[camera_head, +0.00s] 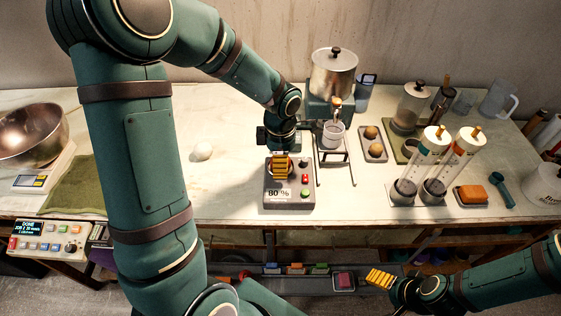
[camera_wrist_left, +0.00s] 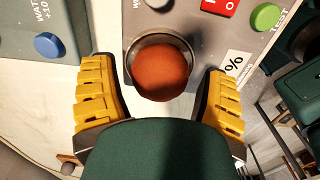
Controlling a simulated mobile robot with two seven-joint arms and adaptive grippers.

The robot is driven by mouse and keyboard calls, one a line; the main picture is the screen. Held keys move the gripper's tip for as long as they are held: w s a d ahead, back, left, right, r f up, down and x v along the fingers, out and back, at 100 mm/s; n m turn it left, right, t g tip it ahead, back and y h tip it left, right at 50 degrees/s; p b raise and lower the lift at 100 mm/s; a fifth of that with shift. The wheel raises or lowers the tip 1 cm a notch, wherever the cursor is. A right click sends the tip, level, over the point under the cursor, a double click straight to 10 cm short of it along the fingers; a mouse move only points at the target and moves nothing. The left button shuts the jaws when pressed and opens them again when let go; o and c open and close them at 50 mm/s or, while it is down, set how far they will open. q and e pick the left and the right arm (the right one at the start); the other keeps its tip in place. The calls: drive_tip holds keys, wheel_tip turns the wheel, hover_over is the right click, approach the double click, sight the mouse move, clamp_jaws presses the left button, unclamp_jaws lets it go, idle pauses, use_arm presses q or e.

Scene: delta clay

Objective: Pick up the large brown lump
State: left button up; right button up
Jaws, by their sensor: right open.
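A round reddish-brown lump (camera_wrist_left: 162,72) sits in a shallow round dish on a grey tester box (camera_head: 290,194), seen in the left wrist view. My left gripper (camera_wrist_left: 160,98) is open above the box, its yellow ribbed fingers on either side of the lump and apart from it. In the head view my left gripper (camera_head: 281,164) is over the dish and mostly hides the lump. Two more brown lumps (camera_head: 371,132) lie on a small grey tray farther right. My right gripper (camera_head: 380,278) is open and empty, low in front of the bench.
A steel dispenser (camera_head: 333,75) with a cup stands behind the box. Two clear cylinders (camera_head: 433,145) stand to the right. A whitish lump (camera_head: 202,150) lies on clear bench to the left. A copper bowl (camera_head: 30,134) sits on a scale at far left.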

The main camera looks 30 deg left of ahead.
use_arm(q)
drive_tip(key=c, duration=0.9)
